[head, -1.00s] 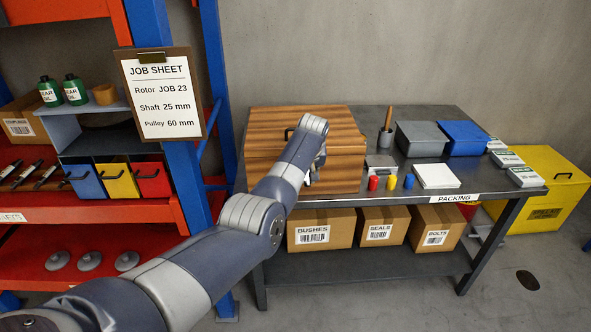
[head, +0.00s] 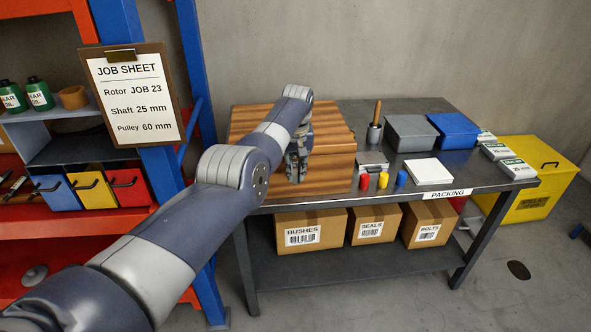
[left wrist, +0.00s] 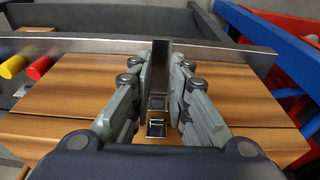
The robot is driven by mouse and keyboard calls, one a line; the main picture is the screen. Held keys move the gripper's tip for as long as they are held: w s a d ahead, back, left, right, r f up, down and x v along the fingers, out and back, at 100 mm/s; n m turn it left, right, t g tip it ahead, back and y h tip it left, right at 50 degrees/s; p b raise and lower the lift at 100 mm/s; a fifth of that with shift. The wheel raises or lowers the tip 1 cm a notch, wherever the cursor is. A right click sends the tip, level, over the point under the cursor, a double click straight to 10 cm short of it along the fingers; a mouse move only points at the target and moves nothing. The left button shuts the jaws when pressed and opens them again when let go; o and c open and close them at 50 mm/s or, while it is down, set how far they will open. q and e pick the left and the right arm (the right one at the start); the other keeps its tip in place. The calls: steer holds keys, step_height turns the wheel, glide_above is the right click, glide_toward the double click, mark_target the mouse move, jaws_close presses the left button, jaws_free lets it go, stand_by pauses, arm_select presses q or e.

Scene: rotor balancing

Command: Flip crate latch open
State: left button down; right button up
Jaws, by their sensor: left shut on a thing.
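The wooden crate (head: 335,128) stands at the left end of the packing table with its lid down. My left gripper (head: 297,174) is at the crate's front face, pointing down. In the left wrist view the fingers (left wrist: 160,75) are closed on a dark upright strip, which looks like the latch lever (left wrist: 160,65). Small metal latch parts (left wrist: 156,127) show between the fingers against the crate's wood (left wrist: 65,95). In the head view the gripper hides the latch. My right gripper is not in view.
The packing table (head: 300,197) also holds red, yellow and blue pieces (head: 383,180), a small scale (head: 371,160), a white pad (head: 429,171) and grey and blue bins (head: 411,133). A job sheet (head: 134,98) hangs on the rack at left.

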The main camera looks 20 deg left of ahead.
mark_target(296, 180)
arm_select(q)
steer(key=c, duration=1.5)
jaws_free()
steer(key=shift+f, duration=0.1)
steer(key=shift+r, duration=0.75)
steer(key=r, duration=0.3)
steer(key=s+r, duration=0.1)
steer(key=r, duration=0.3)
steer(key=d+r, duration=0.1)
steer(key=r, duration=0.2)
steer(key=shift+s+r, duration=0.2)
steer(key=shift+s, duration=0.05)
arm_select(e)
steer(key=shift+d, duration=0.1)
